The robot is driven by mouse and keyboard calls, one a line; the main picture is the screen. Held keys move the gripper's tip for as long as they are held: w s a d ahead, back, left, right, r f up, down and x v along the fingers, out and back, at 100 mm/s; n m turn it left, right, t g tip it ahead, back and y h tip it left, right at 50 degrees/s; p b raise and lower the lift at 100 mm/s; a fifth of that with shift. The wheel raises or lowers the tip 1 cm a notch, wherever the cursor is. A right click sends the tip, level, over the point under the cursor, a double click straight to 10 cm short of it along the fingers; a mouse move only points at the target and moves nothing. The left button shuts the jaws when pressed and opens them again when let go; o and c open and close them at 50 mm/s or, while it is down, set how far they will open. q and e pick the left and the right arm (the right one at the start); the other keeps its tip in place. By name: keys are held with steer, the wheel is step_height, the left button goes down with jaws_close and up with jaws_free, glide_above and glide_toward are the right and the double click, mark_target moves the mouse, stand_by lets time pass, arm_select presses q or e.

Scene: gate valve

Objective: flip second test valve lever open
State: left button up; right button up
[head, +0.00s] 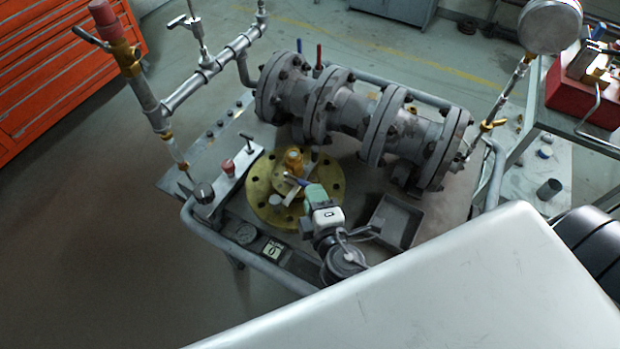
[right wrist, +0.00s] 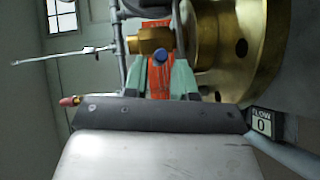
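A brass valve body (head: 293,160) stands on a round brass flange (head: 258,203) on the bench. In the right wrist view, the brass valve (right wrist: 152,39) is just ahead of the fingers, with a blue lever tip (right wrist: 160,56) pointing at the camera. In the head view, the blue lever (head: 295,181) reaches toward my right gripper (head: 306,190). Its green fingers show apart in the right wrist view (right wrist: 172,75), with the blue tip around the gap between them. Contact with the lever cannot be told. My left gripper is not in view.
A large flanged gate valve (head: 340,108) lies behind the flange. A grey tray (head: 398,220) is right of my gripper. A small manifold with a red knob (head: 228,168) is left. A flow display (head: 272,250) sits on the front. Tall gauge piping (head: 205,75) rises at left.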

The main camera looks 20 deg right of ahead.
mark_target(300, 182)
steer(key=w, duration=0.3)
steer(key=shift+w+d+f+p, duration=0.2)
steer(key=shift+d+p, duration=0.05)
steer(key=shift+p, duration=0.05)
steer(key=shift+w, duration=0.2)
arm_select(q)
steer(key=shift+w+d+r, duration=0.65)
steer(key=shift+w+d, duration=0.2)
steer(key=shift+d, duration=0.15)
arm_select(e)
steer(key=c, duration=0.4)
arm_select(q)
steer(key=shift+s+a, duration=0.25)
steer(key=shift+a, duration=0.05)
arm_select(e)
steer(key=shift+f, duration=0.1)
jaws_close()
